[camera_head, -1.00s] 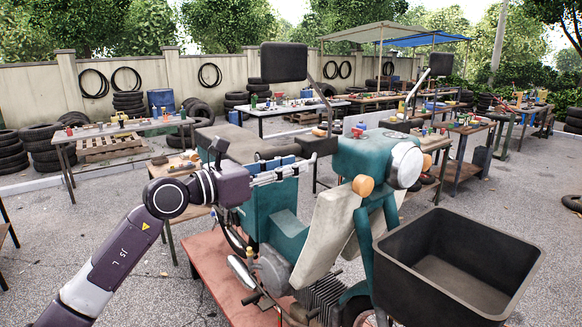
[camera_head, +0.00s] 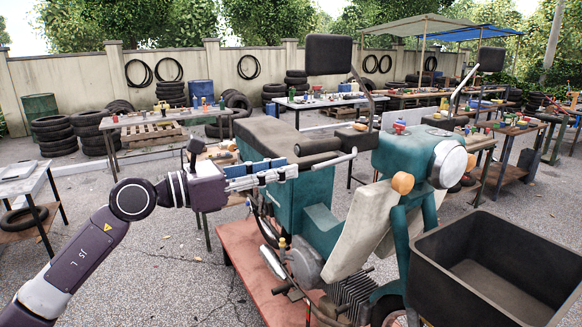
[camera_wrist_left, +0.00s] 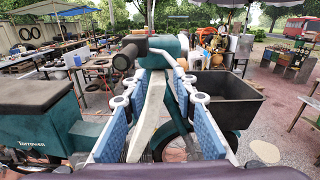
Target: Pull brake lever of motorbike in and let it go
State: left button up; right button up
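The teal motorbike (camera_head: 320,215) stands on a red platform (camera_head: 245,265). Its near handlebar has a dark grip (camera_head: 316,145), and a thin pale brake lever (camera_head: 335,160) runs just below it. My left gripper (camera_head: 290,171) points right, its fingertips close to the lever's outer end; I cannot tell whether they touch. In the left wrist view, the two blue-padded fingers (camera_wrist_left: 160,110) are spread with nothing held between them. The dark grip (camera_wrist_left: 125,57) and pale lever (camera_wrist_left: 160,53) show beyond the fingertips. My right gripper is not in view.
A black open bin (camera_head: 500,270) is at the bike's front, at right. A black mirror (camera_head: 329,54) rises above the handlebar. Worktables (camera_head: 165,122) and tyre stacks stand behind. Open paving lies beneath my left arm.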

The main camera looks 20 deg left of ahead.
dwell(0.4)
